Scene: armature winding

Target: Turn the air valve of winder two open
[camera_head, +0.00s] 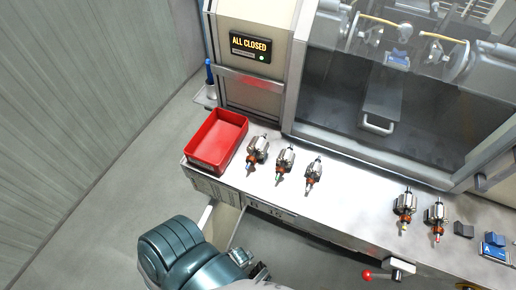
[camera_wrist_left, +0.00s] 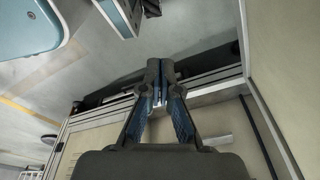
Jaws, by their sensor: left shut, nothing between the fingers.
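A valve with a red-knobbed lever (camera_head: 367,275) and a pale body (camera_head: 400,265) sits on the front edge of the bench, low right in the head view. Its lever points left along the bench edge. I cannot read which winder either belongs to. My left arm comes in at the bottom, left of the valve and well apart from it. My left gripper (camera_wrist_left: 160,70) is shut and empty in the left wrist view, its fingertips together. No valve is clear there. My right gripper is not in view.
The bench (camera_head: 330,212) carries a red bin (camera_head: 216,141), several armatures (camera_head: 285,159) and blue blocks (camera_head: 494,246). A glazed machine (camera_head: 390,95) stands behind. A display (camera_head: 250,46) reads "ALL CLOSED". Floor is clear at left.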

